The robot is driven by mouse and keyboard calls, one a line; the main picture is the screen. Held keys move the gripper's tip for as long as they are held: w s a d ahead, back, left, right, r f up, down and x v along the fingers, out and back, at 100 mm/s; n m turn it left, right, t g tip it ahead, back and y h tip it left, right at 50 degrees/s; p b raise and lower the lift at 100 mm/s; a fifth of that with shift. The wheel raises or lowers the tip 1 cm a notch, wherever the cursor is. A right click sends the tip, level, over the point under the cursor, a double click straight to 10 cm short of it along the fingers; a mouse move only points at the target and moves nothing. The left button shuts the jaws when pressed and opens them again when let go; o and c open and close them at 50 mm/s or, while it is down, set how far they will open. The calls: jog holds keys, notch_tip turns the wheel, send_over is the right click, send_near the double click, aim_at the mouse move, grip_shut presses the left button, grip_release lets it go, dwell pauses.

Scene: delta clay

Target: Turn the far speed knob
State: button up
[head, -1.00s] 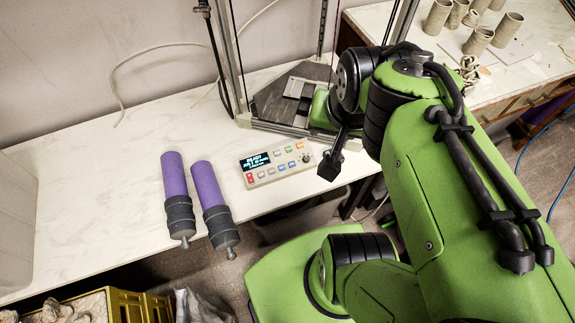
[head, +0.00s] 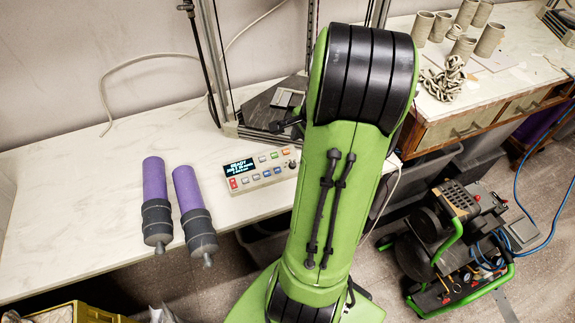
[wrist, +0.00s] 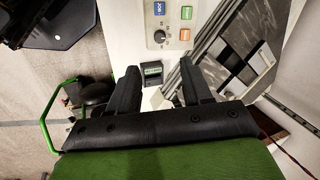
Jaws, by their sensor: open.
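A light grey control box (head: 259,170) with a lit display and coloured buttons sits on the white table in the head view. A dark round knob (head: 291,164) is at its right end. In the wrist view the knob (wrist: 160,37) shows beside orange and blue buttons, beyond my fingertips and apart from them. My gripper (wrist: 160,78) is open, with a finger on each side and no object held between them. In the head view my arm hides most of the gripper; a dark part shows behind the box. I see just one knob; no second one shows.
Two purple-and-grey cylinders (head: 170,205) lie left of the box. A metal frame with a dark base (head: 262,110) stands behind it. A green-framed machine (head: 450,250) stands on the floor at right.

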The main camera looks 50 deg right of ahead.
aim_at(293, 164)
jog(key=b+x, duration=0.4)
jog(key=x, duration=0.8)
jog(key=shift+f, duration=0.15)
grip_shut()
